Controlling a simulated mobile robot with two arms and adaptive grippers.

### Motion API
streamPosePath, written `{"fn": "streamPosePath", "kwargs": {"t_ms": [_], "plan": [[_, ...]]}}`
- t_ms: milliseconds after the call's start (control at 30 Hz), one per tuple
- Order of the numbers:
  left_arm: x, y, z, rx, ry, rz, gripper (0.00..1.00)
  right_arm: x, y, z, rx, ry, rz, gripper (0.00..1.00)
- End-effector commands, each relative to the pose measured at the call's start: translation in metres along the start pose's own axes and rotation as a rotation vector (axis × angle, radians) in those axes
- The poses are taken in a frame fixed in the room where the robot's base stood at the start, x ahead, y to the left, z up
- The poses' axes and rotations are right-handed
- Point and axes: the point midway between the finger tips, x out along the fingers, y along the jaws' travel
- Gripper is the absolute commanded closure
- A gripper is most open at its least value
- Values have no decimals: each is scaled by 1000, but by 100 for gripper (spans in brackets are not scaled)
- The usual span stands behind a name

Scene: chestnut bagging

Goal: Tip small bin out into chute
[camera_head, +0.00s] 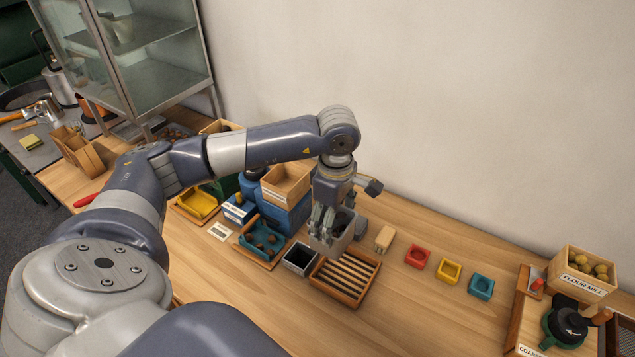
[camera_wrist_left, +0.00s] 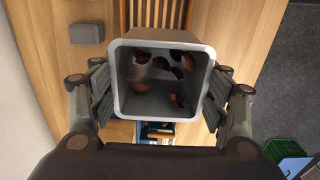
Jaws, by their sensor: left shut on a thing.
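My left gripper (camera_head: 325,225) is shut on the small grey bin (camera_head: 342,232), held above the table near the slatted wooden tray (camera_head: 322,272). In the left wrist view the bin (camera_wrist_left: 121,48) sits between the two fingers, its square mouth facing the camera. Several brown chestnuts (camera_wrist_left: 176,72) lie inside it. An open-topped wooden box (camera_head: 287,183) on a blue body (camera_head: 285,213) stands just left of the gripper; I cannot tell whether this is the chute. My right gripper is not in view.
A dark empty bin (camera_head: 300,258) stands left of the slatted tray, beside a teal tray (camera_head: 263,241) with chestnuts. Red (camera_head: 417,256), yellow (camera_head: 448,270) and teal (camera_head: 481,286) small dishes lie to the right. A flour mill box (camera_head: 580,275) stands far right. The front table is clear.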

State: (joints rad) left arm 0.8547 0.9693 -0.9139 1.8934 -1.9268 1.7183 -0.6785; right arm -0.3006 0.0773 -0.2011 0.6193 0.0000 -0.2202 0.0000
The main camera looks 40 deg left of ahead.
Motion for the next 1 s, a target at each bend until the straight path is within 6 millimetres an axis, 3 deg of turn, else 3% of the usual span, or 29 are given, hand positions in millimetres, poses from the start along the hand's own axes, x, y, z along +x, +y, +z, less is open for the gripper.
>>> {"fn": "streamPosePath", "kwargs": {"t_ms": [33, 100, 300, 600, 1000], "plan": [[-10, 2, -11, -109, 2, -6, 83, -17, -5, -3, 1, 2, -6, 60], [-11, 6, -24, -247, 2, -3, 83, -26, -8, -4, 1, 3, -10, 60], [-11, 11, -46, -476, 1, 0, 83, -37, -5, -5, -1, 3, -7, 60], [-2, 10, -51, -514, -100, 27, 83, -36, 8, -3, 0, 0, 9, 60], [16, 9, -51, -505, -365, 93, 83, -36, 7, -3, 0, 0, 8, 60]]}}
